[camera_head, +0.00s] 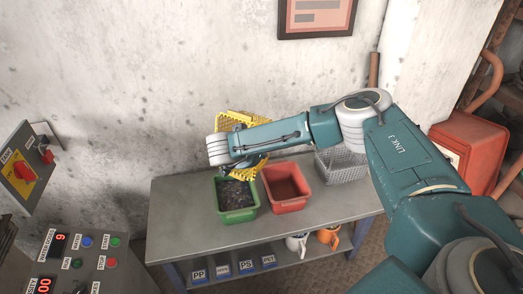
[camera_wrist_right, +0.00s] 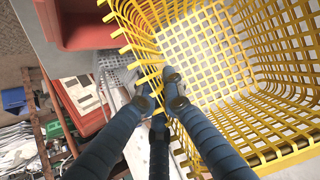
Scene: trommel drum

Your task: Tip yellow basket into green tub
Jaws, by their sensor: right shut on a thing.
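The yellow basket (camera_head: 236,119) is an open lattice basket, held tilted above the back of the table near the wall. My arm hides part of it in the head view. In the right wrist view the basket (camera_wrist_right: 215,65) fills the right side, and the part of its inside that shows is empty. My right gripper (camera_wrist_right: 160,88) is shut on the basket's lattice wall at its rim. The green tub (camera_head: 239,215) stands on the table below the basket, with dark grey bits (camera_head: 235,194) in it. My left gripper is not in view.
A red tub (camera_head: 290,206) stands right beside the green tub. A grey wire basket (camera_head: 342,168) stands further right on the grey table (camera_head: 175,225). Mugs and labelled blue bins (camera_head: 245,267) sit on the lower shelf. A control panel (camera_head: 90,262) is at lower left.

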